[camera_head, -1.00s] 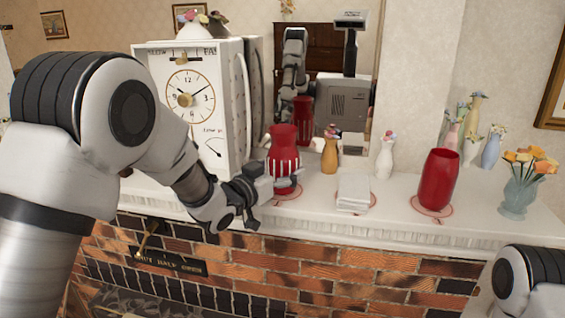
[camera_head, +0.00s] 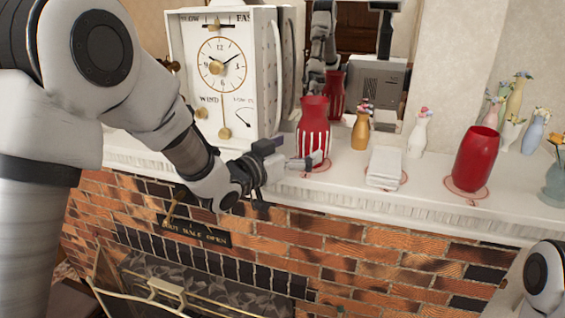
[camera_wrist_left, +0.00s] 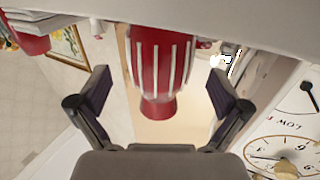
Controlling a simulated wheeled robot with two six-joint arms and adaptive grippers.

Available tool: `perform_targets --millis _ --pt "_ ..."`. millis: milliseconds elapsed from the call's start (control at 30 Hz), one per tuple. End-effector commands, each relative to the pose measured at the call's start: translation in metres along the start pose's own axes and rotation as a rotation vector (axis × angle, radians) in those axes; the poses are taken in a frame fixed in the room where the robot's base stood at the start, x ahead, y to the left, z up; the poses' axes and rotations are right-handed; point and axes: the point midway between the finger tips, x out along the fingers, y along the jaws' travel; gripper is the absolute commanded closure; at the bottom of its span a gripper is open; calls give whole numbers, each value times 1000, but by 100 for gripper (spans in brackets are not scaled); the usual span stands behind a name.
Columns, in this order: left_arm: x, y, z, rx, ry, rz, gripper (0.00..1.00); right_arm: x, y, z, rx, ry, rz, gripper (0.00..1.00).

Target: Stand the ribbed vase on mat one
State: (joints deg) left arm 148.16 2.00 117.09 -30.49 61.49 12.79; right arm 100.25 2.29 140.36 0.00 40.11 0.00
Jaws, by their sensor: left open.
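The ribbed vase (camera_head: 313,128) is red with white ribs and stands upright on a round pinkish mat (camera_head: 322,167) on the mantel, right of the clock. I cannot tell from a label which mat is mat one. My left gripper (camera_head: 288,173) is at the mantel's front edge, at the vase's lower front. A finger hides part of the vase's base. In the left wrist view the gripper (camera_wrist_left: 162,95) is open, its fingers either side of the vase (camera_wrist_left: 160,62), with gaps on both sides. My right gripper is out of view.
A white clock (camera_head: 222,75) stands left of the vase. To the right are a small brown vase (camera_head: 361,130), a folded white cloth (camera_head: 384,166) on another mat, a white vase (camera_head: 418,135) and a plain red vase (camera_head: 476,158) on a third mat (camera_head: 452,187). A mirror is behind.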

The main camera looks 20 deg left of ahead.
Motion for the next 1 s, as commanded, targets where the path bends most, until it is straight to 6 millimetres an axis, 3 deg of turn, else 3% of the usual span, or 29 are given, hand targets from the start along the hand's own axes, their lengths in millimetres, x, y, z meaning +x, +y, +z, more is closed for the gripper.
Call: perform_targets --millis 100,300,1000 --pt "-32 0 4 -3 3 -2 0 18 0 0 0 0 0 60" --pt "-64 0 2 -1 2 0 0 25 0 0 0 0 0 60" --pt "-68 0 0 1 1 1 0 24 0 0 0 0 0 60"
